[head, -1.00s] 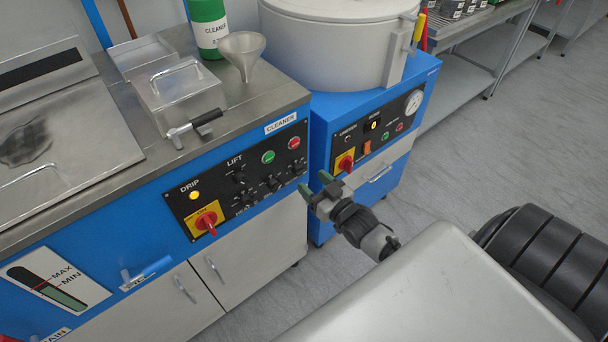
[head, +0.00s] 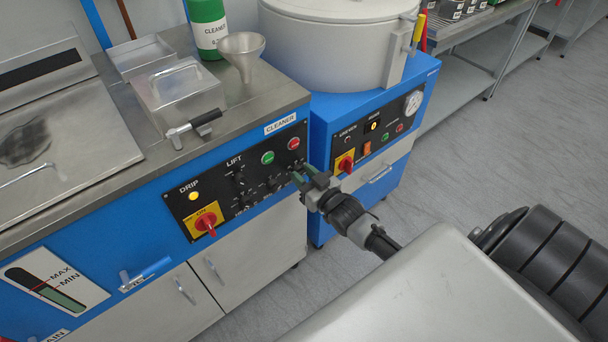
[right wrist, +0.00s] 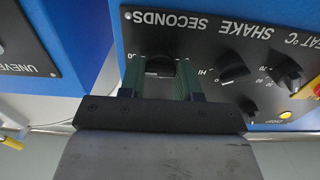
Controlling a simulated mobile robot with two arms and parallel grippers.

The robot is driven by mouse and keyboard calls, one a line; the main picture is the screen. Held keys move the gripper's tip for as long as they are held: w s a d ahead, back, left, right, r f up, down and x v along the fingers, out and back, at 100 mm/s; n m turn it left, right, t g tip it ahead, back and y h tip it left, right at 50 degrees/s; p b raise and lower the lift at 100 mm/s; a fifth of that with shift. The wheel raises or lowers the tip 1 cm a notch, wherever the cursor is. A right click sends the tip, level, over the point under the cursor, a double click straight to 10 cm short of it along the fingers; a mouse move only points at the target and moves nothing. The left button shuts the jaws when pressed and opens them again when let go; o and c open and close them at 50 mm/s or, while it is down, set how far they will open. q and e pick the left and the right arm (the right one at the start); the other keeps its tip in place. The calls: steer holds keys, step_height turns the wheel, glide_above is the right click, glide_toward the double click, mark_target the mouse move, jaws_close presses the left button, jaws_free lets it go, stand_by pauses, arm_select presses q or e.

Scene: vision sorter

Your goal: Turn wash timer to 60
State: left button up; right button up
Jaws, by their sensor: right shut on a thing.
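The wash timer knob (right wrist: 159,66) is a small dark dial on the black control panel (head: 228,212) of the blue cleaner machine. In the right wrist view it sits under an upside-down SECONDS label, between my two green fingers. My right gripper (head: 308,176) is at the panel's right end in the head view; it also shows in the right wrist view (right wrist: 159,72), shut on the knob. The fingers hide the knob in the head view and partly cover its scale in the wrist view, so its setting cannot be read. My left gripper is not in view.
Other dark knobs (right wrist: 234,66) sit close beside the held one. The panel also has a red-yellow switch (head: 207,222), a green button (head: 268,158) and a red button (head: 294,143). A second blue machine (head: 322,130) stands just right.

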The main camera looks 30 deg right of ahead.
steer(key=shift+n, duration=0.3)
steer(key=n+p, duration=0.1)
steer(key=n, duration=0.2)
steer(key=shift+a+f+n+p, duration=0.1)
steer(key=shift+n+p, duration=0.3)
steer(key=shift+n, duration=2.2)
steer(key=o, duration=0.9)
steer(key=shift+o, duration=0.2)
steer(key=shift+s, duration=0.15)
steer(key=s, duration=1)
steer(key=shift+s+d, duration=0.25)
steer(key=shift+d, duration=0.2)
